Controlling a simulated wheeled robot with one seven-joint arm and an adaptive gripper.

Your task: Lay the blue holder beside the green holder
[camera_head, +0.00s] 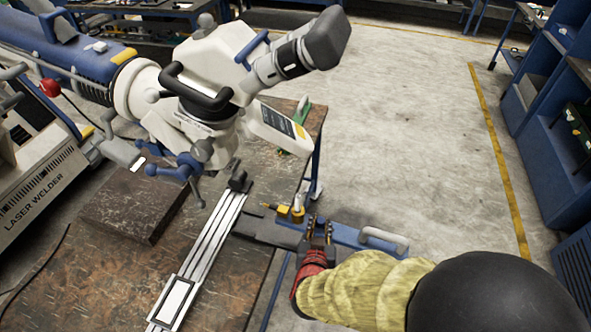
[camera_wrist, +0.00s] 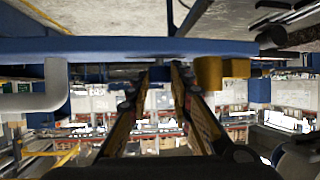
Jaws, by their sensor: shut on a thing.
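The blue holder (camera_head: 349,236) is a long blue bar with yellow fittings and a grey handle. In the wrist view the blue holder (camera_wrist: 120,48) spans the top. My gripper (camera_head: 318,226) is shut on its middle, between the yellow fittings and the grey handle; the fingertips also show in the wrist view (camera_wrist: 160,72). A green thing (camera_head: 303,107), likely the green holder, is at the table's far right corner, mostly hidden behind the microscope.
A white microscope (camera_head: 215,65) on a blue laser-welder arm overhangs the brown table (camera_head: 225,295). A silver rail (camera_head: 212,240) runs along the table, beside a brown block (camera_head: 131,203). Open floor (camera_head: 410,110) lies to the right, with blue shelving (camera_head: 550,120) beyond.

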